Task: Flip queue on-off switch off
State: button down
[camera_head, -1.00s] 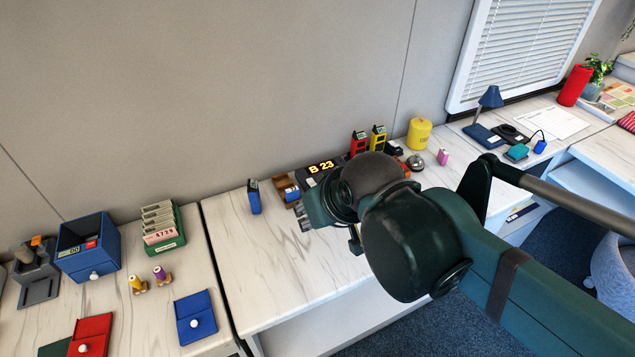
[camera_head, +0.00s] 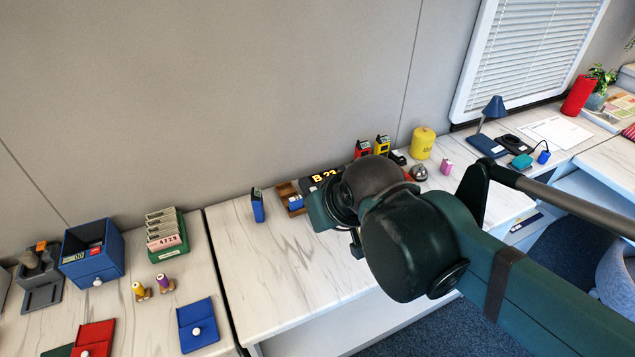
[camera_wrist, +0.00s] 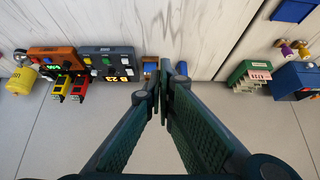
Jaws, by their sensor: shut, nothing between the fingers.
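The dark queue console (camera_wrist: 110,66) with a lit display reading 23 lies left of my gripper in the wrist view, seen upside down. Several small coloured and pale controls sit on its top face; I cannot tell which is the on-off switch or its position. In the head view the lit "B 23" console (camera_head: 322,179) is mostly hidden by my arm. My gripper (camera_wrist: 161,84) is shut and empty, its fingers apart from the console in the wrist view.
An orange console (camera_wrist: 62,62) stands beside the dark one, with red and yellow handheld devices (camera_head: 372,147) near the wall. A small blue box (camera_head: 257,205) and a wooden tray (camera_head: 286,191) sit to the left. The desk front (camera_head: 285,265) is clear.

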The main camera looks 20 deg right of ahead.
jog(key=w+d+r+g+p, duration=0.1)
jog(key=w+d+p, duration=0.25)
jog(key=w, duration=0.35)
jog(key=w+d+r+p, duration=0.1)
jog(key=w+d+p, duration=0.1)
jog(key=w+p, duration=0.3)
jog(key=w+d+f+p, duration=0.2)
jog(key=w+d, duration=0.1)
jog(key=w, duration=0.2)
jog(key=w+d+f+g+p, duration=0.1)
jog(key=w+d+f+p, duration=0.1)
jog(key=w, duration=0.4)
jog(key=shift+w+d+f+p, duration=0.2)
jog(key=shift+d+f+p, duration=0.15)
jog(key=shift+d, duration=0.5)
jog(key=b, duration=0.2)
send_over(316, 187)
jog(key=shift+s+a+f, duration=0.1)
jog(key=shift+s+f, duration=0.1)
jog(key=shift+f, duration=2.1)
jog(key=shift+s+f, duration=0.15)
jog(key=shift+f, duration=2.1)
jog(key=f, duration=0.1)
jog(key=s+f, duration=0.1)
jog(key=f, duration=0.1)
jog(key=shift+f+b, duration=0.1)
jog(key=shift+b, duration=0.3)
jog(key=shift+s+f, duration=0.15)
jog(key=shift+f, duration=0.1)
